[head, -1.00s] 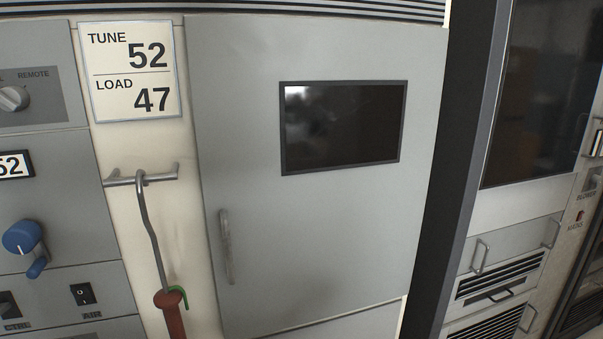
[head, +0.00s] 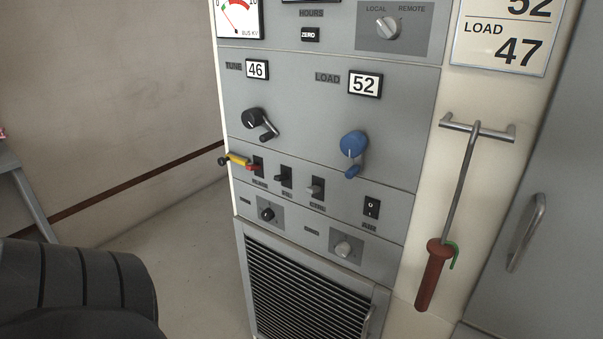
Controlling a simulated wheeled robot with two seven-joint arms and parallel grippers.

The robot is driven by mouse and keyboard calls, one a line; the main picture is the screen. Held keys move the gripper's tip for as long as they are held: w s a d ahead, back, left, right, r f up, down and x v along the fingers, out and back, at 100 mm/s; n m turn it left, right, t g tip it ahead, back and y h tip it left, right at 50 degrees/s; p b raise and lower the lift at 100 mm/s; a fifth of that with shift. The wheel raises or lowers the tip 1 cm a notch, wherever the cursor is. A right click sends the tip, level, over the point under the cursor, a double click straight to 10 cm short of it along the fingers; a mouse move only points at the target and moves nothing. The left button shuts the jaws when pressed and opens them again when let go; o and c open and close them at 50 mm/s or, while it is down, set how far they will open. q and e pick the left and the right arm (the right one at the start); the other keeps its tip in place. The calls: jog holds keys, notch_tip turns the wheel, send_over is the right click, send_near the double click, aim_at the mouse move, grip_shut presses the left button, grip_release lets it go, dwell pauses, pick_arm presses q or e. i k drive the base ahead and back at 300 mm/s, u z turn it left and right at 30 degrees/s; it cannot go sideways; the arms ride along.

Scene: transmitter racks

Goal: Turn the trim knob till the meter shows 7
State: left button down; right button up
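The control panel stands in the middle of the head view. Two small rotary knobs sit low on the panel: a black knob (head: 267,214) and a pale grey knob (head: 343,249). Their labels are too blurred to read, so I cannot tell which is the trim knob. Neither gripper is in view; a dark ribbed part of mine fills the bottom left corner.
A black TUNE crank (head: 255,120) under a 46 readout and a blue LOAD crank (head: 354,146) under a 52 readout stick out. A hooked rod (head: 460,185) with red handle hangs right. The floor at left is clear.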

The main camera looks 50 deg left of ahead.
aim_at(266, 215)
jog(key=u, duration=1.55)
